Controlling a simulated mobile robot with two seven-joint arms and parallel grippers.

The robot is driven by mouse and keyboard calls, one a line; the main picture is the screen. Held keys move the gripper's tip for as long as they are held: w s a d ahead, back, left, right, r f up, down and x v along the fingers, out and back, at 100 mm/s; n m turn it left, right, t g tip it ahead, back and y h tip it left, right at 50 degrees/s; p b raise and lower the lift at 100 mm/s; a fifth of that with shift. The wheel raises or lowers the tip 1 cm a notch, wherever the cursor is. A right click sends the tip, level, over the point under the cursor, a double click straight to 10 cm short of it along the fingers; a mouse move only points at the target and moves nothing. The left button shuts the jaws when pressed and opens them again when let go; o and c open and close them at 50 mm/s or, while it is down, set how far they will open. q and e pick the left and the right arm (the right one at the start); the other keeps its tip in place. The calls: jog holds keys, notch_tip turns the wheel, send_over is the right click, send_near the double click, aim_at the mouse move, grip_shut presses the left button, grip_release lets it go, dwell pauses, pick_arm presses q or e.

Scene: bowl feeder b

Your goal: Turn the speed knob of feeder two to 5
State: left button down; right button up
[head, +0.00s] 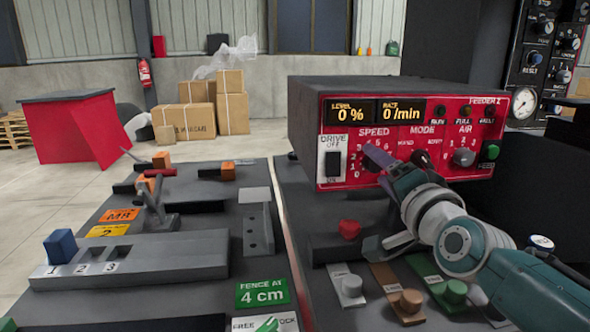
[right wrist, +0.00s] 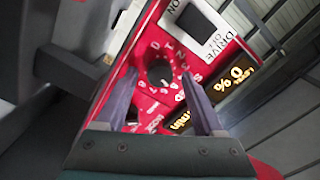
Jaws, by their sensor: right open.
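Feeder two is a dark box with a red panel (head: 350,180) in the head view. Its displays read level 0 % and rate 0/min. My right gripper (head: 378,160) reaches up from the lower right to the SPEED dial and largely covers the knob there. In the right wrist view, the dark round speed knob (right wrist: 160,72) sits on the red panel amid its white numbers. The open right fingers (right wrist: 160,80) stand on either side of it; whether they touch it, I cannot tell. The knob's pointer is not readable. My left gripper is not in view.
The black drive switch (head: 333,163) is left of the speed knob. The grey AIR knob (head: 463,158) and a green button (head: 489,151) are to the right. Below stand a red knob (head: 349,229) and tan and green knobs. A grey block with a blue peg (head: 61,247) is at left.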

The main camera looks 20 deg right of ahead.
jog(key=p+v, duration=0.2)
jog(key=v, duration=0.7)
jog(key=shift+s, duration=0.35)
